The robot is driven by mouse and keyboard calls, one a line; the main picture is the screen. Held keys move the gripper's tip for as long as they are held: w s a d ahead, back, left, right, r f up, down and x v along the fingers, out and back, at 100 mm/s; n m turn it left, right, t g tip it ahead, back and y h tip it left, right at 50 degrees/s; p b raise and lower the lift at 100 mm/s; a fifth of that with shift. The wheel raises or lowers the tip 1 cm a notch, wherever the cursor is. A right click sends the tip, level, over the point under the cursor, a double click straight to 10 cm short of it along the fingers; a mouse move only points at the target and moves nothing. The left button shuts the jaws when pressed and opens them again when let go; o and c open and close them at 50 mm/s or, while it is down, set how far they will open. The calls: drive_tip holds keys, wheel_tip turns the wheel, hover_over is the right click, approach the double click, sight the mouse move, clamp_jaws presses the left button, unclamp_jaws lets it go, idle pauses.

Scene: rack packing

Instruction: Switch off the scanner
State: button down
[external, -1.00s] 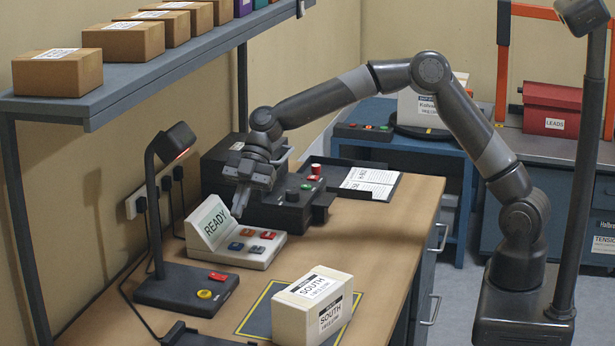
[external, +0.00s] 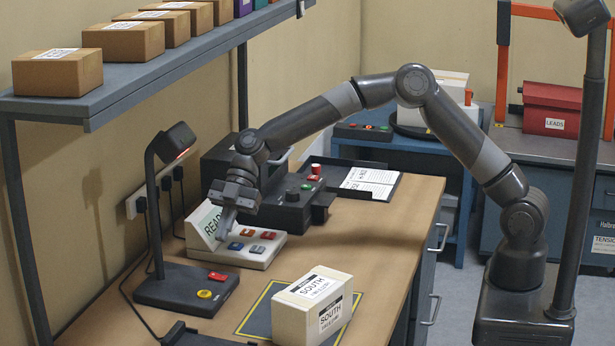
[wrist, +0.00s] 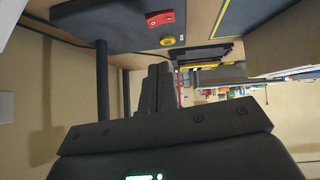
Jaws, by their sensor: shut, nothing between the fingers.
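The scanner (external: 187,289) stands at the front left of the bench, a dark base with a post and a hooded head (external: 173,140) that glows red underneath. Its base carries a red rocker switch (external: 217,276) and a round yellow button (external: 205,294). The wrist view shows the base upside down at the top, with the red switch (wrist: 160,18) and yellow button (wrist: 167,40). My gripper (external: 222,236) is shut and empty, pointing down by the white terminal (external: 245,257), behind and above the scanner's base. The fingers (wrist: 155,75) also show in the wrist view. I cannot tell whether they touch the terminal.
The terminal's READY screen is partly hidden by my gripper; coloured keys sit before it. A white SOUTH box (external: 313,304) stands on a yellow-edged mat (external: 258,318). A dark machine (external: 288,208) is behind. A shelf (external: 130,92) with cartons runs above along the wall.

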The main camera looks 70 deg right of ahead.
sight(218, 278)
drive_tip(key=x, duration=0.4)
wheel_tip(218, 278, down, 2)
drive_tip(key=shift+w+d+f, duration=0.1)
drive_tip(key=shift+w+f, duration=0.05)
drive_tip(key=shift+f, duration=0.05)
drive_tip(key=shift+w+f, duration=0.1)
drive_tip(key=shift+f, duration=0.55)
drive_tip(key=shift+f, duration=0.25)
drive_tip(key=shift+s+r, duration=0.15)
drive_tip(key=shift+s, duration=0.6)
drive_tip(key=shift+r, duration=0.15)
